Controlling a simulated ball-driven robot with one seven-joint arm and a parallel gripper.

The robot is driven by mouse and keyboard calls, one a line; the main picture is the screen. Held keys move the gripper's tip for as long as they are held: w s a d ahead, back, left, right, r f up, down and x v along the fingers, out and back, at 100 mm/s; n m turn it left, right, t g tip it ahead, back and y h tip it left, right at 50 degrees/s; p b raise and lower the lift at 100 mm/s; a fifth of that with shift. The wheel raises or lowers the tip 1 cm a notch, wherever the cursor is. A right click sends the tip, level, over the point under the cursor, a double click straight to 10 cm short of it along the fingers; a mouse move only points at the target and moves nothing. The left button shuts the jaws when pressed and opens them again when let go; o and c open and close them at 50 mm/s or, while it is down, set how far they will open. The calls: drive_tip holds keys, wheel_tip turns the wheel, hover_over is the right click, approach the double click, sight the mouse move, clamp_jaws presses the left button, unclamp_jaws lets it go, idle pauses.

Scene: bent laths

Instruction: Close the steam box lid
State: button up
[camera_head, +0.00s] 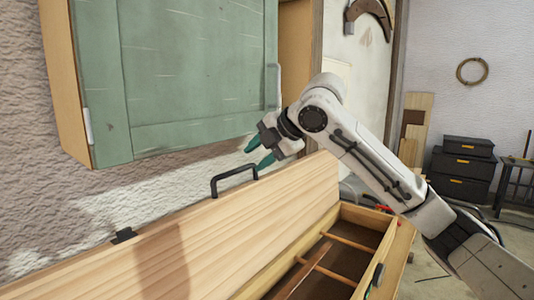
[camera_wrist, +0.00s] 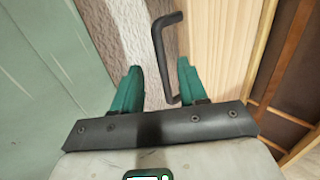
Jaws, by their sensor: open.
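The steam box lid (camera_head: 215,235) is a pale wooden panel, standing raised and tilted back towards the wall. A black bar handle (camera_head: 234,178) is fixed at its top edge. The long wooden steam box (camera_head: 391,262) is open below it, with wooden slats (camera_head: 346,243) inside. My gripper (camera_head: 254,154) is open and empty, just above and right of the handle. In the wrist view, the handle (camera_wrist: 166,58) lies ahead of the green fingers (camera_wrist: 158,84), its lower end close to the right finger. I cannot tell whether they touch.
A green wall cabinet (camera_head: 190,75) hangs close above the lid and gripper. The textured wall (camera_head: 30,190) is behind the lid. Black drawers (camera_head: 463,167) stand at the back right, with open floor in front of them.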

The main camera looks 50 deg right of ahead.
sight(245, 167)
drive_tip(key=shift+b+x, duration=0.6)
drive_tip(key=shift+x, duration=2.65)
